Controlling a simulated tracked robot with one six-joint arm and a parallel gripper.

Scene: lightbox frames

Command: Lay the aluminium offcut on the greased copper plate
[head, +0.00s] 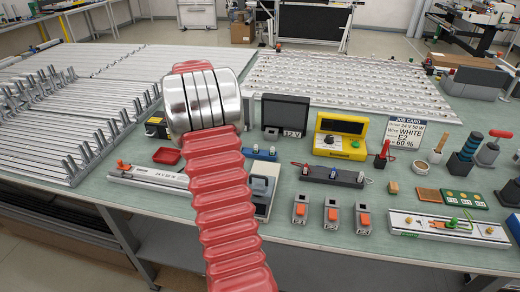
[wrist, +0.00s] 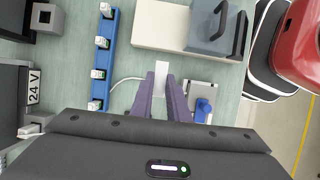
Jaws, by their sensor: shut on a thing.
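My gripper (wrist: 162,82) shows in the wrist view as two purple fingers closed on a small pale silver piece, which looks like the aluminium offcut (wrist: 162,70). The piece sticks out past the fingertips, above the green bench top. In the head view my red arm hides the gripper and the piece. A flat copper-brown plate (head: 429,195) lies at the right of the bench in the head view, well away from my arm. Grease on it is too small to make out. The plate does not show in the wrist view.
Beside the fingers are a grey module with a blue lever (wrist: 203,108), a blue terminal strip (wrist: 102,60) and a grey device (wrist: 217,28). Near the plate are a small tan block (head: 393,187), a green board (head: 464,198) and a long white rail unit (head: 448,228). A job card (head: 404,133) stands behind.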

